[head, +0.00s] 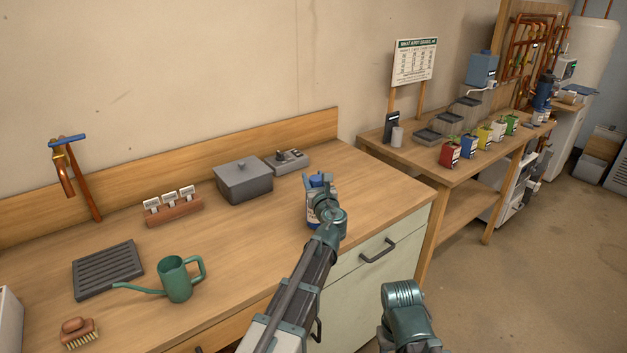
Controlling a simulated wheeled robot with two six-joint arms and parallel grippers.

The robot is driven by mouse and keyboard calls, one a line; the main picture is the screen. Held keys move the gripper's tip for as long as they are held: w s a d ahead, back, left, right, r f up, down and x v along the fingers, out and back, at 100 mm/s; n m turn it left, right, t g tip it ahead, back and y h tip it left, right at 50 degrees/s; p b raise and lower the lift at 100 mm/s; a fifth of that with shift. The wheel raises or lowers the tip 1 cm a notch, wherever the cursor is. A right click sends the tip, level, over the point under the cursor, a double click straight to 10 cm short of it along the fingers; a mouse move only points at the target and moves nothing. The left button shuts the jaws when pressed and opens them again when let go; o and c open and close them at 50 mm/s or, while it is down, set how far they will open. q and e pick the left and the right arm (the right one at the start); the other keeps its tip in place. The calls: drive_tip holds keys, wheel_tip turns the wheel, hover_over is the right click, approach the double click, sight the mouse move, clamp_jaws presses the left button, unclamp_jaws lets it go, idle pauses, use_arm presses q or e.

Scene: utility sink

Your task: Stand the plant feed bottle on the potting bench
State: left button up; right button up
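A bottle with a blue top and a pale, dark-marked label, likely the plant feed bottle (312,214), is at the right part of the near wooden worktop (235,238). It looks upright. My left gripper (321,188) is at the bottle, and its wrist covers much of it. The fingers are too small and covered to tell whether they are closed on it, or whether its base touches the wood. A second wooden bench (398,155) stands beyond to the right. Part of my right arm shows at the bottom; its gripper is out of view.
Near worktop: green watering can (178,279), slatted grey tray (107,268), brush (77,334), label holder (172,208), lidded grey box (243,181), small grey device (287,160). The second bench holds several coloured cartons (469,146), grey trays (437,131) and a grey cylinder (397,137); its front-left top is clear.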

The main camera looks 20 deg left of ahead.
use_arm(q)
drive_tip(key=o, duration=0.5)
drive_tip(key=shift+c, duration=0.2)
drive_tip(key=shift+r, duration=0.15)
drive_tip(key=v, duration=1.2)
